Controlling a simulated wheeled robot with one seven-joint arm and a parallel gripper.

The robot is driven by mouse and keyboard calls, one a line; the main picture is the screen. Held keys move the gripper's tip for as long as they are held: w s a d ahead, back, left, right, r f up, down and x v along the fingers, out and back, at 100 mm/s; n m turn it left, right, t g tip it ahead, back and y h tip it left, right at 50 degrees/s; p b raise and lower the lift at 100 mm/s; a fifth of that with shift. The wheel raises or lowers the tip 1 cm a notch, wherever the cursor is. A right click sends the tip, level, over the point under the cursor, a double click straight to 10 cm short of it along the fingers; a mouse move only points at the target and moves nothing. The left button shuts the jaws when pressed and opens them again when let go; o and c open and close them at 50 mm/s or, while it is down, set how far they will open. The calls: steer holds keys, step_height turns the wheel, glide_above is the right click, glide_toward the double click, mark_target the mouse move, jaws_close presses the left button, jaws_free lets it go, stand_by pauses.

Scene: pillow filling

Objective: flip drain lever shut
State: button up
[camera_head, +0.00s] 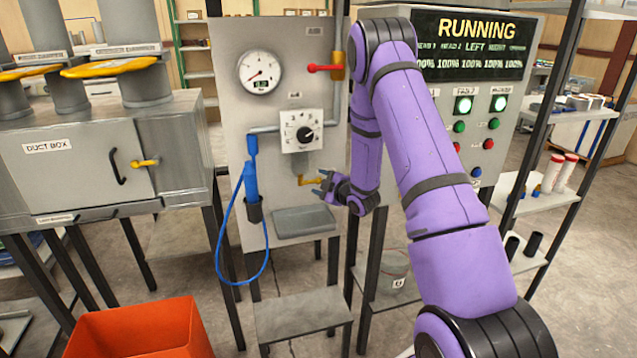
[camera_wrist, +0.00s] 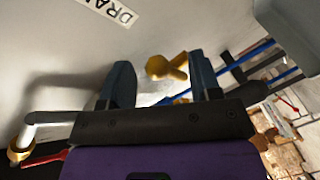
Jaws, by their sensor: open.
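The yellow drain lever (camera_head: 312,180) sticks out from the grey panel, low down below the dial box. In the wrist view a yellow piece of it (camera_wrist: 168,68) shows between the two dark fingers, with a gap on both sides. My gripper (camera_head: 322,181) is open at the right end of the lever in the head view. The gripper also shows in the wrist view (camera_wrist: 160,86). I cannot tell whether a finger touches the lever. A label starting "DRA" (camera_wrist: 115,10) is on the panel, partly cut off.
A dial box (camera_head: 302,132) and a pressure gauge (camera_head: 261,72) are above the lever. A red-handled valve (camera_head: 325,68) is higher up. A grey tray (camera_head: 304,222) sits just below. A blue nozzle with a hose (camera_head: 251,180) hangs to the left.

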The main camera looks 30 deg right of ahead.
steer(key=s+d+r, duration=0.1)
steer(key=s, duration=0.8)
steer(key=shift+d+r, duration=0.1)
steer(key=shift+w, duration=0.1)
steer(key=a+r+m+g+h, duration=0.2)
steer(key=a+r+m+h, duration=0.1)
steer(key=r, duration=0.8)
steer(key=s+a+r+m+g+h, duration=0.1)
steer(key=s+a+r+m+g, duration=0.3)
steer(key=s+r, duration=0.5)
steer(key=s+a+r+m+g, duration=0.1)
steer(key=s+a, duration=0.3)
steer(key=s, duration=0.4)
steer(key=s+a+r+m+g+y, duration=0.1)
steer(key=s+a+r+m+g, duration=0.1)
steer(key=s, duration=0.6)
steer(key=s+a+r+m+g, duration=0.2)
steer(key=s+a+r+m, duration=0.1)
steer(key=s+a+r, duration=0.2)
steer(key=s+a, duration=0.2)
steer(key=s, duration=0.2)
steer(key=shift+r+y, duration=0.2)
steer(key=shift+y, duration=0.1)
